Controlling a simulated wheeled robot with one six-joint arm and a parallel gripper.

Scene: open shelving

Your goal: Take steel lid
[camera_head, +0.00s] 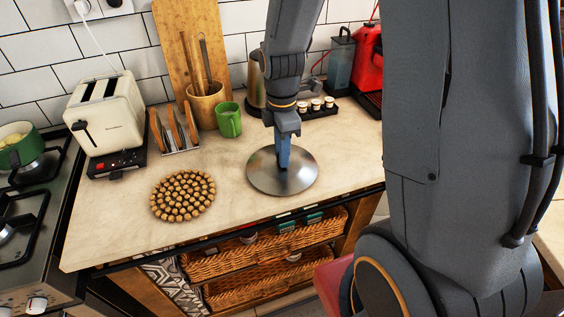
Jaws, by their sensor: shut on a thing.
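The steel lid (262,175) is a round, shiny metal disc on the pale countertop, near its front edge and right of the cork trivet. My gripper (284,163) points down from above onto the middle of the lid. It is shut on the lid at its centre. The lid's handle is hidden behind the fingers. The lid looks level, and I cannot tell whether it touches the counter or is slightly raised.
A round cork trivet (183,195) lies left of the lid. Behind stand a green mug (229,120), a wooden utensil pot (206,106), a toast rack (174,130), a cream toaster (105,115) and a red coffee machine (369,62). Wicker baskets (250,262) sit below the counter.

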